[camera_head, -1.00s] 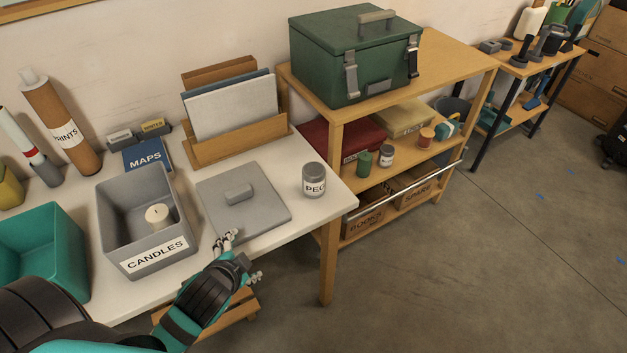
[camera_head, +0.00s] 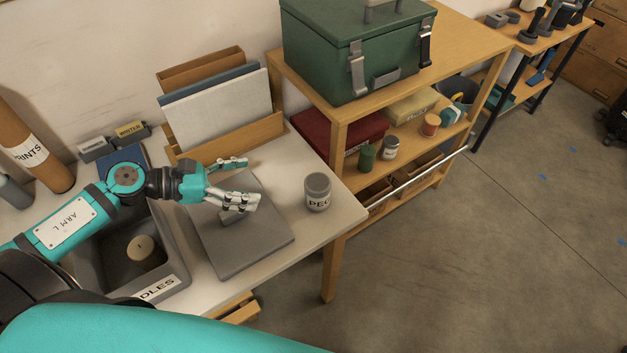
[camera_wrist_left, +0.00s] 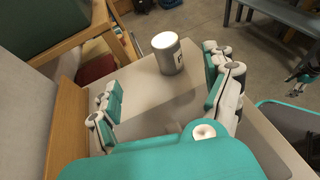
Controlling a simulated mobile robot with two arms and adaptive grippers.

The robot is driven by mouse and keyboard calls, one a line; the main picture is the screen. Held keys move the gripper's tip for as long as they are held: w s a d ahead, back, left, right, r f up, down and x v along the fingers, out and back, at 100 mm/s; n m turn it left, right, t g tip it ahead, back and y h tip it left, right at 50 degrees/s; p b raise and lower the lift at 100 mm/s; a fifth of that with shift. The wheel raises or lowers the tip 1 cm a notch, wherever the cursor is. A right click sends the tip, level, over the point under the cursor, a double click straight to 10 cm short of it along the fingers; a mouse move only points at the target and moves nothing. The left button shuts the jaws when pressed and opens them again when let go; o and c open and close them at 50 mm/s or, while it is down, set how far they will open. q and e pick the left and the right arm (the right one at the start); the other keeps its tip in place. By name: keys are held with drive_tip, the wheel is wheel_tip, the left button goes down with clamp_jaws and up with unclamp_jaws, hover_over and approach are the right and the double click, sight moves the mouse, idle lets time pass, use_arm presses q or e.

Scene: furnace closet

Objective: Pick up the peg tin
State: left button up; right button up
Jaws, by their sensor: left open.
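The peg tin (camera_head: 317,192) is a small grey cylinder with a white label, partly readable as "PE". It stands upright near the right end of the white table (camera_head: 285,257). In the left wrist view the tin (camera_wrist_left: 168,54) stands ahead, beyond and between the open fingers. My left gripper (camera_head: 243,182) is open and empty, above the grey lid and to the left of the tin, apart from it. It also shows in the left wrist view (camera_wrist_left: 165,95).
A grey flat lid with a handle (camera_head: 240,250) lies under my left gripper. A grey candle bin (camera_head: 95,262) stands left of it. A wooden file holder (camera_head: 225,138) stands behind. The wooden shelf with a green box (camera_head: 350,55) stands right of the table.

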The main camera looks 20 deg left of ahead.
use_arm(q)
drive_tip(key=p, duration=0.2)
approach(313, 183)
drive_tip(key=p+x, duration=0.1)
drive_tip(key=x, duration=0.4)
drive_tip(key=shift+w+f, duration=0.1)
drive_tip(key=shift+w, duration=0.3)
drive_tip(key=shift+w+d+f, duration=0.1)
drive_tip(key=shift+d+f, duration=0.05)
drive_tip(key=shift+d, duration=0.1)
drive_tip(key=shift+w+d+p, duration=0.15)
drive_tip(key=shift+d+p, duration=0.1)
drive_tip(key=shift+p, duration=0.1)
drive_tip(key=p+x, duration=0.1)
drive_tip(key=x, duration=0.2)
drive_tip(key=shift+d+f, duration=0.15)
drive_tip(key=shift+d, duration=0.2)
drive_tip(key=shift+w+d+f+p, duration=0.25)
drive_tip(key=shift+d+f+p, duration=0.05)
drive_tip(key=shift+d+f, duration=0.1)
use_arm(e)
drive_tip(key=r, duration=0.1)
drive_tip(key=s+d+r, duration=0.1)
drive_tip(key=r, duration=0.1)
drive_tip(key=s+r, duration=0.1)
drive_tip(key=r, duration=0.1)
drive_tip(key=shift+d+r, duration=0.1)
drive_tip(key=shift+d, duration=0.05)
